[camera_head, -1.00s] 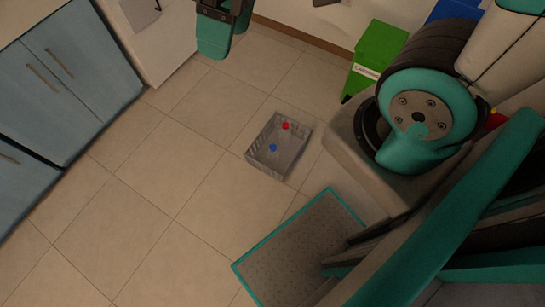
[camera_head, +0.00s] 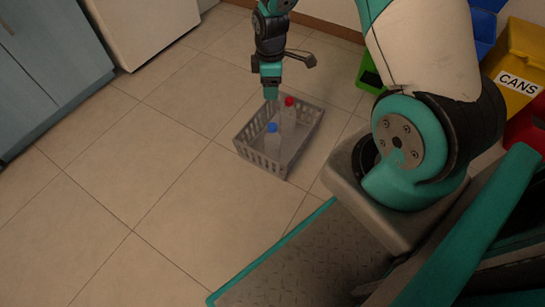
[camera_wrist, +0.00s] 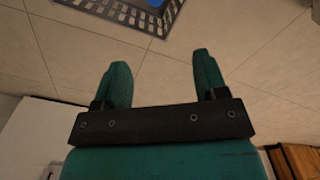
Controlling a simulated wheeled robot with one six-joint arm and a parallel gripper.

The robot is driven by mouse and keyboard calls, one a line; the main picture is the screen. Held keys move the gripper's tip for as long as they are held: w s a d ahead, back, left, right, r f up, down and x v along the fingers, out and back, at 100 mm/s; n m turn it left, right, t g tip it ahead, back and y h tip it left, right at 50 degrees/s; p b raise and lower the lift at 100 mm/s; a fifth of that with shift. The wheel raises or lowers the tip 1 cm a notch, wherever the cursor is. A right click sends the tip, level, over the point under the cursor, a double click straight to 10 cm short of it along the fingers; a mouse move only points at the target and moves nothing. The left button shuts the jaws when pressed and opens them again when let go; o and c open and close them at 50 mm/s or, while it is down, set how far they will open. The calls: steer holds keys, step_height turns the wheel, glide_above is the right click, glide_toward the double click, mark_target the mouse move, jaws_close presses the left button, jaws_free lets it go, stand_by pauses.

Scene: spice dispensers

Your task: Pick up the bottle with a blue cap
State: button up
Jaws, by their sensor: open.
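The bottle with a blue cap (camera_head: 272,142) stands upright in a grey basket (camera_head: 247,151) on the floor. A bottle with a red cap (camera_head: 288,117) stands behind it, to its right, in the same basket. My gripper (camera_head: 271,94) hangs above the basket's far side, beyond the blue-capped bottle. In the wrist view my gripper (camera_wrist: 160,72) has its two fingers apart with nothing between them. The basket (camera_wrist: 125,14) is cut off at the top of the wrist view, with a bit of the blue cap (camera_wrist: 154,3) showing there.
Blue cabinets (camera_head: 45,70) and a white appliance (camera_head: 140,28) stand at the left. A yellow CANS bin (camera_head: 517,72) and a green bin (camera_head: 371,75) stand at the right and back. The tiled floor left of the basket is clear.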

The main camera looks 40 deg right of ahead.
mark_target(273, 125)
steer(key=f+b, duration=0.2)
steer(key=f, duration=0.3)
steer(key=f+b, duration=0.3)
steer(key=f, duration=0.2)
steer(key=d+f+b, duration=0.1)
steer(key=f+b, duration=0.1)
steer(key=f, duration=0.2)
steer(key=shift+f+b, duration=0.4)
step_height(273, 125, down, 5)
steer(key=b, duration=0.5)
steer(key=shift+f, duration=0.1)
steer(key=c, duration=1.2)
